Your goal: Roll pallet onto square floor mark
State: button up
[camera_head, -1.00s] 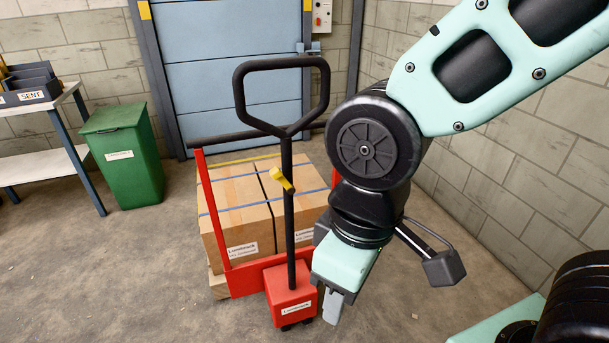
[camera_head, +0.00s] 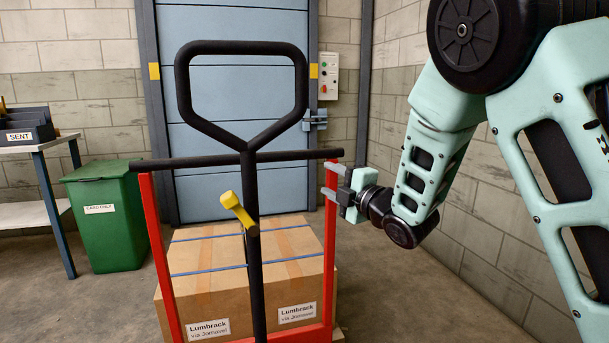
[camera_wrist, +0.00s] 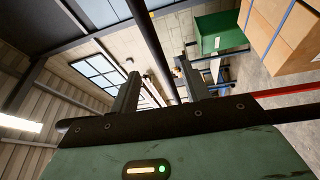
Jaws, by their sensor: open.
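The pallet truck has a red frame (camera_head: 160,262), a black crossbar (camera_head: 207,161) and a black loop handle (camera_head: 183,90) with a yellow lever (camera_head: 233,205). Strapped Lumbrack cartons (camera_head: 245,262) sit behind the frame; the pallet under them is mostly hidden. My gripper (camera_head: 327,180) is open at the frame's right post, just below the crossbar's right end. In the wrist view, a black bar (camera_wrist: 152,45) passes between my open fingers, without clear contact. The cartons (camera_wrist: 288,30) show at upper right there. I see no square floor mark now.
A blue door (camera_head: 235,110) stands behind the load, with a control box (camera_head: 329,76) right of it. A green bin (camera_head: 105,225) and a table (camera_head: 35,150) with dark trays stand left. A block wall (camera_head: 490,215) bounds the right. Bare floor shows left and right.

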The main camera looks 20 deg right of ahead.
aim_at(293, 153)
jog(key=w+a+r, duration=0.1)
jog(key=w, duration=0.4)
jog(key=w+a+r+n+y, duration=0.1)
jog(key=w+a, duration=0.1)
jog(key=w, duration=0.4)
jog(key=w+a+r+n, duration=0.1)
jog(key=w+a, duration=0.1)
jog(key=w, duration=0.3)
jog(key=shift+w+r+t+b, duration=0.1)
jog(key=shift+w+t+b, duration=0.1)
jog(key=shift+t+b, duration=0.15)
grip_shut()
